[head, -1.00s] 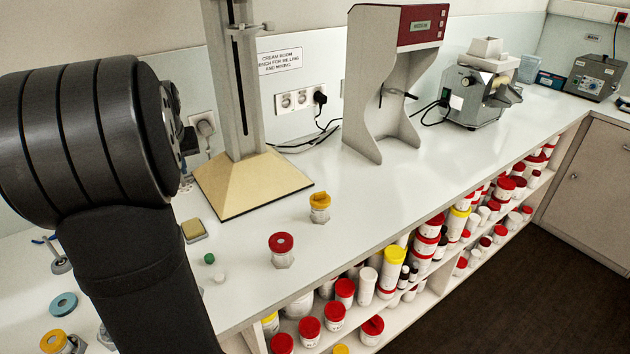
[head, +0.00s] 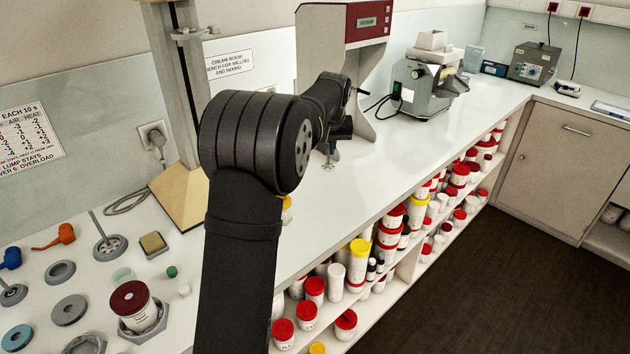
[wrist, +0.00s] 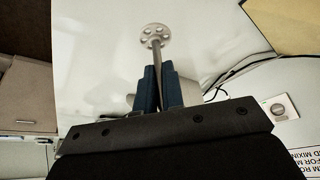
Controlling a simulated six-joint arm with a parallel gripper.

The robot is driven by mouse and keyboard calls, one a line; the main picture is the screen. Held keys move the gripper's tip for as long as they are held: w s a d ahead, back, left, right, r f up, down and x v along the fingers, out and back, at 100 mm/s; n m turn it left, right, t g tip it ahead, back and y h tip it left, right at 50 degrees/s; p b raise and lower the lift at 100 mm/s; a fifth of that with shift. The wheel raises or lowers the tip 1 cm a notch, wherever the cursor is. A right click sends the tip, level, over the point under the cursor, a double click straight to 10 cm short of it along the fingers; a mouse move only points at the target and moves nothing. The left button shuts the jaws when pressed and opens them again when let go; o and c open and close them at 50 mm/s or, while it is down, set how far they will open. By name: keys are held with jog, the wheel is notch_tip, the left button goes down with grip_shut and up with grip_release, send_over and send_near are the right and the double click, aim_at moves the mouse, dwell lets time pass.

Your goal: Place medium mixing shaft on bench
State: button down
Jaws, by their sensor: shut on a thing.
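My gripper (wrist: 157,88) is shut on a mixing shaft (wrist: 157,58), with its dark blue fingers on either side of the metal rod. The shaft ends in a round disc with holes, seen against the white bench top (wrist: 100,60). In the head view my gripper (head: 335,140) is over the bench (head: 390,150), in front of the grey stand with the red top. The shaft's lower end (head: 328,162) shows small under it. I cannot tell whether the disc touches the bench. Part of the gripper is hidden behind my arm.
A grey mill (head: 425,80) stands further right. Another shaft with a disc (head: 110,246), a sponge (head: 152,243) and a red-lidded jar (head: 137,305) in a holder are at left. My arm hides part of the beige stand base (head: 180,195). The bench right of my gripper is clear.

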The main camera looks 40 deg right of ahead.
jog(key=s+d, duration=0.5)
jog(key=shift+m, duration=0.4)
jog(key=shift+w+a+f, duration=0.25)
jog(key=shift+w+f, duration=1.65)
jog(key=shift+f, duration=0.05)
jog(key=shift+w+a+f, duration=0.2)
jog(key=shift+w+f, duration=1.7)
jog(key=shift+w, duration=0.05)
jog(key=shift+w+a+f, duration=0.25)
jog(key=shift+w+f, duration=1.65)
jog(key=shift+f, duration=0.05)
jog(key=shift+f, duration=0.1)
jog(key=c, duration=1.5)
grip_release()
jog(key=shift+f, duration=0.1)
jog(key=shift+c, duration=0.2)
